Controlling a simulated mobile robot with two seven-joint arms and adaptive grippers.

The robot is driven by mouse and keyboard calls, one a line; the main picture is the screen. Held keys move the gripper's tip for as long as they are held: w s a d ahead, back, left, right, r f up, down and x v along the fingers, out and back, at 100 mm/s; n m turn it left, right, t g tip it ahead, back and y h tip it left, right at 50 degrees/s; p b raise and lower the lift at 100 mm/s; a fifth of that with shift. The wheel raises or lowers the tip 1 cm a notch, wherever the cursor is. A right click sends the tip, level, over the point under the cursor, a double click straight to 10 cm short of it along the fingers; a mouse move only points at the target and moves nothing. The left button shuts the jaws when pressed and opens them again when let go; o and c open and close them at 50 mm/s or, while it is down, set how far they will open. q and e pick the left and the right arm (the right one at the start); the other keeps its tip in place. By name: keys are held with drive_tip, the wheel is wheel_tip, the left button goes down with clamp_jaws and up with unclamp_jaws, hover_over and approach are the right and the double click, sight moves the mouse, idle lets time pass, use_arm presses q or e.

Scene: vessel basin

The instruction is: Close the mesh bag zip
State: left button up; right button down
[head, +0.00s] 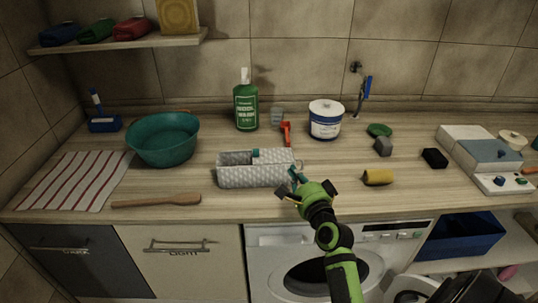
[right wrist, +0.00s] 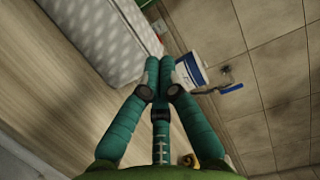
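The mesh bag (head: 240,178) is a long, pale grey, quilted-looking pouch lying on the wooden counter. A small teal item (head: 256,154) shows at the middle of its top edge. My right gripper (head: 293,172) is at the bag's right end, with its teal fingers close to the top corner. In the right wrist view the fingers (right wrist: 158,68) come together at their tips, beside the bag's end (right wrist: 112,35). Whether a zip pull is between the tips is hidden. The zip itself is too small to make out. My left gripper is not in view.
A green bottle (head: 246,108), an orange-red tool (head: 287,134) and a white-blue tub (head: 325,120) stand behind. A yellow roll (head: 378,177) lies to the right.

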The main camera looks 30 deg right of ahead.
sight(269, 159)
drive_tip(key=p+x, duration=0.1)
drive_tip(key=x, duration=0.8)
drive_tip(key=shift+w, duration=0.15)
drive_tip(key=w+a+p, duration=0.1)
drive_tip(key=w+a, duration=0.1)
drive_tip(key=shift+a+p, duration=0.25)
drive_tip(key=shift+p, duration=0.1)
drive_tip(key=shift+w+a, duration=0.15)
drive_tip(key=shift+a, duration=0.4)
drive_tip(key=shift+f, duration=0.1)
drive_tip(key=shift+d, duration=0.1)
